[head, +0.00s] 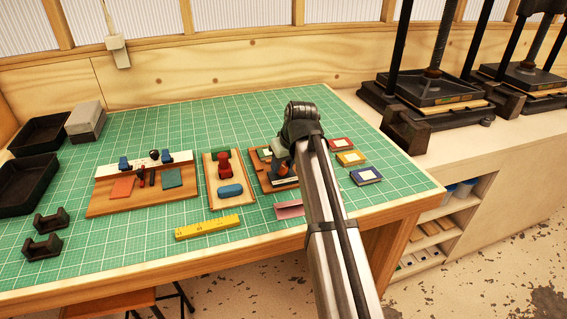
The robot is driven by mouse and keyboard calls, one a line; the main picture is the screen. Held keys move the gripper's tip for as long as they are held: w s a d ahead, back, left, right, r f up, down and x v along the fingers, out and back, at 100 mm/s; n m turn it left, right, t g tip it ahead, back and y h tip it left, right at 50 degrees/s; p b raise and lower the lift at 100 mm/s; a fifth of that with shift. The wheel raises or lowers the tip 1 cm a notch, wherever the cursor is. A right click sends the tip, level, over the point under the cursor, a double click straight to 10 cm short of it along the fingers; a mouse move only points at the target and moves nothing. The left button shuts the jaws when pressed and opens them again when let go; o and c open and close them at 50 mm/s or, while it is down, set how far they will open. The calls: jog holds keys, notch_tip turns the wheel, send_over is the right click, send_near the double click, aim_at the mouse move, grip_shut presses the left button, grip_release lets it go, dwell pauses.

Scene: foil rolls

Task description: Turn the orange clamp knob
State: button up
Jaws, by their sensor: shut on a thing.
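The orange clamp knob (283,170) stands on a small wooden board (270,185) right of the middle of the green mat. Only part of the knob shows, under the end of my arm. My gripper (281,161) reaches down onto it from above and is shut on it. The fingertips are small and mostly hidden by the wrist and the arm link. The right part of the board is also hidden behind my arm.
A board with a red clamp (224,165) and blue block (230,191) is close on the left. Three colored cards, one yellow (350,158), lie to the right. A pink piece (289,210) and yellow ruler (207,227) lie in front. Black presses (430,92) stand at the back right.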

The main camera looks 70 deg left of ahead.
jog(key=m, duration=0.1)
jog(key=m+t, duration=0.1)
jog(key=m, duration=0.2)
jog(key=shift+s+m+t, duration=0.25)
jog(key=shift+m+t, duration=0.15)
jog(key=m+t, duration=0.1)
jog(key=m, duration=0.2)
jog(key=shift+m, duration=0.3)
jog(key=m, duration=0.2)
jog(key=m+t+h, duration=0.1)
jog(key=m, duration=0.1)
jog(key=shift+s+a+t, duration=0.1)
jog(key=shift+s+t, duration=0.05)
jog(key=shift+t, duration=0.15)
jog(key=shift+m+t+h, duration=0.4)
jog(key=shift+m+h, duration=0.3)
jog(key=shift+m, duration=1)
jog(key=o, duration=1)
jog(key=shift+o, duration=0.2)
jog(key=shift+r, duration=0.1)
jog(key=v, duration=1.3)
jog(key=shift+s+r, duration=0.2)
jog(key=shift+r, duration=0.1)
